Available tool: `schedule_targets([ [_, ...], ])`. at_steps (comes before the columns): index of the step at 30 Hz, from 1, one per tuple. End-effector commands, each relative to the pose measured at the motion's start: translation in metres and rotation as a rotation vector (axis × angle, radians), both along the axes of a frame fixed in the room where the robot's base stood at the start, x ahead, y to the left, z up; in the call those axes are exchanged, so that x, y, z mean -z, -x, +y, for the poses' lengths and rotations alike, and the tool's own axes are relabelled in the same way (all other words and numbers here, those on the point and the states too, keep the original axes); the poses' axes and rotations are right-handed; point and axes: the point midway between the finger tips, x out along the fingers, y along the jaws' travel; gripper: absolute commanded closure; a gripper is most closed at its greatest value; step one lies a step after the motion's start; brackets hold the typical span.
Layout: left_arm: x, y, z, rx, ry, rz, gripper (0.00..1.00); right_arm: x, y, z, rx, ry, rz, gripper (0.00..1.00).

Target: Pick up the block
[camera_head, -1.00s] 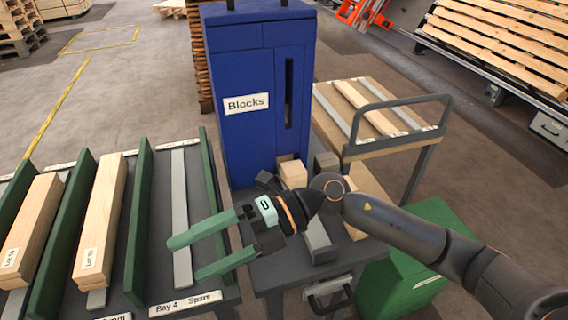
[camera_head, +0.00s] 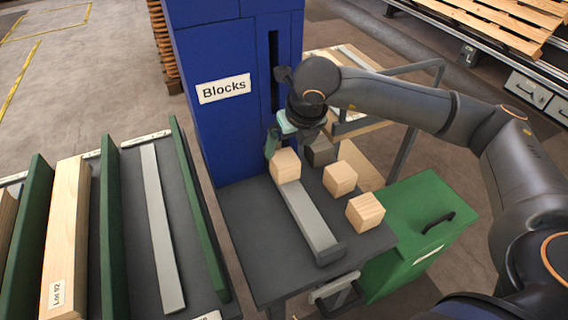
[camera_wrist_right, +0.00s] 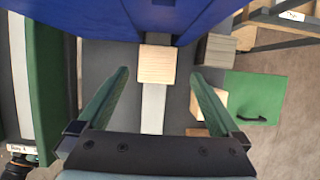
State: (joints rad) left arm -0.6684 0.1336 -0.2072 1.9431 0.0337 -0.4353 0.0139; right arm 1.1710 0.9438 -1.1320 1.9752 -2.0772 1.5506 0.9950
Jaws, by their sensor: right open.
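A light wooden block (camera_head: 285,165) sits at the back end of a grey rail on the dark table, in front of the blue cabinet. In the right wrist view the block (camera_wrist_right: 157,64) lies centred ahead of the fingers, with clear space on both sides. My right gripper (camera_head: 291,147) is open and empty, just behind and above this block; its far finger is partly hidden in the head view. Two more wooden blocks, one nearer the cabinet (camera_head: 340,178) and one nearer the front (camera_head: 365,212), stand to the right of the rail. My left gripper is out of view.
The blue "Blocks" cabinet (camera_head: 232,130) stands close behind the gripper. A dark grey block-like piece (camera_head: 320,151) is beside it. A green box (camera_head: 425,225) with a handle is at the right. Green-walled bays (camera_head: 195,210) are at the left. The table left of the rail is bare.

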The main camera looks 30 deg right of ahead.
Motion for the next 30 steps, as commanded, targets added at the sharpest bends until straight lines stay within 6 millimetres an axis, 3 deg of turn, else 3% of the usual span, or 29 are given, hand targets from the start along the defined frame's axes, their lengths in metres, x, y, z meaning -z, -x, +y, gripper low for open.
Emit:
schedule_targets([
  [8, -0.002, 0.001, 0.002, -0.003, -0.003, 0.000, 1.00, 0.022, -0.009, 0.001, -0.002, -0.002, 0.003, 0.00],
  [15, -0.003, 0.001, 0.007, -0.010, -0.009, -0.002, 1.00, 0.054, -0.023, 0.002, -0.002, -0.002, 0.002, 0.00],
  [24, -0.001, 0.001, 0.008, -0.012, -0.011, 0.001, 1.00, 0.061, -0.026, 0.002, -0.003, -0.002, 0.000, 0.00],
  [30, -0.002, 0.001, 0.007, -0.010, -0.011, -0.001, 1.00, 0.061, -0.026, 0.002, -0.003, -0.003, 0.000, 0.20],
])
